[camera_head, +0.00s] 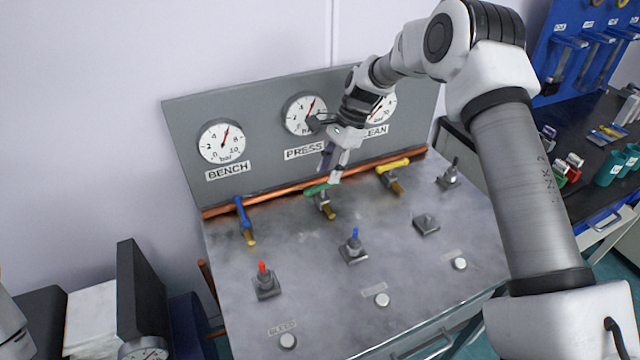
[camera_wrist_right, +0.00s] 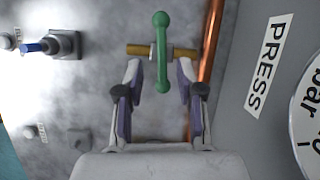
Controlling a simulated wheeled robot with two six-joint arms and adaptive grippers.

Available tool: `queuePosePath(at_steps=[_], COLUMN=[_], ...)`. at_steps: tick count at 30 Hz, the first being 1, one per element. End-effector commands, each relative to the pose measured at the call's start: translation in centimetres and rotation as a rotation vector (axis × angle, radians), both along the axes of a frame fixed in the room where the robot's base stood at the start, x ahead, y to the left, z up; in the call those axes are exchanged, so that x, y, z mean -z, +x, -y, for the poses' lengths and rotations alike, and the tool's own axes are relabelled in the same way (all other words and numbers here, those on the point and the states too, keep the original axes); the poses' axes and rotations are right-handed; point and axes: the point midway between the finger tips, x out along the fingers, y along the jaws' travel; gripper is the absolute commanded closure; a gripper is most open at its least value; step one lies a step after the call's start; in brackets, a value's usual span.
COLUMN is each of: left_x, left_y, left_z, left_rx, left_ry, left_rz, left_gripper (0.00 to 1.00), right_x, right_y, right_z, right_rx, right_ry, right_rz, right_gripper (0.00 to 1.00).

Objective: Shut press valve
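The press valve has a green handle (camera_head: 318,188) on a brass body (camera_head: 328,211), below the PRESS gauge (camera_head: 304,114). In the right wrist view the green handle (camera_wrist_right: 162,50) lies crosswise over the brass body (camera_wrist_right: 140,50). My right gripper (camera_head: 332,176) is just above the handle in the head view. In the wrist view the right gripper (camera_wrist_right: 160,70) is open, its fingers apart on either side of the handle's near end. Contact cannot be told. My left gripper is not in view.
A blue-handled valve (camera_head: 242,216) is to the left and a yellow-handled valve (camera_head: 394,165) to the right along the copper pipe (camera_head: 282,189). Red (camera_head: 263,274) and blue (camera_head: 354,241) fittings stand on the grey bench top. A dark counter with tools is at far right.

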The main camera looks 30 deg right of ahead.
Motion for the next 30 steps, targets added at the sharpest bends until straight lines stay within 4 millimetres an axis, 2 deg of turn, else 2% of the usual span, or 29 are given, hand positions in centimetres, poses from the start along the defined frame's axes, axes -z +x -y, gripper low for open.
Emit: queuePosePath(at_steps=[3,7,10,16,17,19,20,26,30], left_x=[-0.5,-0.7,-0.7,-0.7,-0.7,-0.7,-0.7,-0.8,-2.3], left_y=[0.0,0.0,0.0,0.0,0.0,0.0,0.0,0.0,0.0], left_z=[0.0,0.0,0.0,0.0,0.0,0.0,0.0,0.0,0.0], left_rx=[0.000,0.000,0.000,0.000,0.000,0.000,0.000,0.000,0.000], left_ry=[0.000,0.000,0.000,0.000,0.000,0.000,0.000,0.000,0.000], left_rz=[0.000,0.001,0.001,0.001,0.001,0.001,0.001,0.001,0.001], left_gripper=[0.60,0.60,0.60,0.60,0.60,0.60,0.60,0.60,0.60], right_x=[2.2,4.0,4.6,4.7,4.7,4.7,4.7,4.7,4.3], right_y=[-0.2,-0.2,-0.1,-0.1,-0.1,-0.1,-0.1,-0.2,-0.2], right_z=[-0.9,-1.7,-1.9,-1.9,-1.9,-1.9,-1.9,-1.9,-2.0], right_rx=[-0.001,0.000,0.001,0.001,0.001,0.001,0.001,0.005,0.095], right_ry=[-0.001,0.000,0.000,0.000,0.000,0.000,0.000,0.000,0.001], right_rz=[-0.004,-0.003,-0.002,0.000,0.000,0.000,0.000,-0.002,-0.004], right_gripper=[0.62,0.62,0.62,0.62,0.70,0.94,1.00,1.00,1.00])
